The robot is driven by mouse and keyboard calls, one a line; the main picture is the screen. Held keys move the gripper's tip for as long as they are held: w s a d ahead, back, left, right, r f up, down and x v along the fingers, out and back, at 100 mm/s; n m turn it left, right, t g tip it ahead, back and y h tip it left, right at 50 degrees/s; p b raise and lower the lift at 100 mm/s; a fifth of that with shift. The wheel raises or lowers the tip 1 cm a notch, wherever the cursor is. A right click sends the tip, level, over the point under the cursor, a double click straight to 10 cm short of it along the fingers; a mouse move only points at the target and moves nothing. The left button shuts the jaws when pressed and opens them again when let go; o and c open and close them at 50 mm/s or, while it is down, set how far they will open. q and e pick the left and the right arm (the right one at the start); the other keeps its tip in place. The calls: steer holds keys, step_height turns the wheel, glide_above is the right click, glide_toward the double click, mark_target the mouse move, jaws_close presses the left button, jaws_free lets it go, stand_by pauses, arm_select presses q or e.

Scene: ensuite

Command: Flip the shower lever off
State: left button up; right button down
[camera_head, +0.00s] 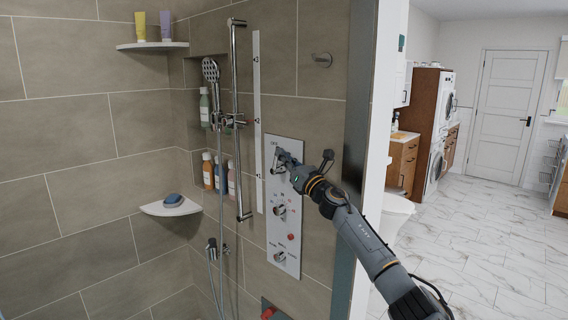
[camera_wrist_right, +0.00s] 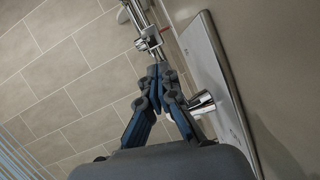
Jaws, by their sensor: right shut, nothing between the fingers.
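The shower control panel (camera_head: 284,232) is a tall light plate on the tiled wall, with several chrome controls. The shower lever (camera_head: 277,165) is the top chrome control; my right gripper partly covers it. My right gripper (camera_head: 286,158) is shut and empty, right at this lever, and whether it touches is hard to tell. In the right wrist view the gripper (camera_wrist_right: 157,72) has its fingertips together, with a chrome control (camera_wrist_right: 201,103) just to the right of the fingers on the panel (camera_wrist_right: 213,65). My left gripper is not in view.
A hand shower (camera_head: 211,72) hangs on a vertical chrome rail (camera_head: 235,130) left of the panel. Bottles stand in wall niches.

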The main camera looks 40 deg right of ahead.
steer(key=shift+w+d+r+b, duration=0.1)
steer(key=shift+w+r+b, duration=0.3)
steer(key=shift+w+r, duration=0.35)
steer(key=shift+w, duration=0.15)
steer(key=shift+f, duration=0.15)
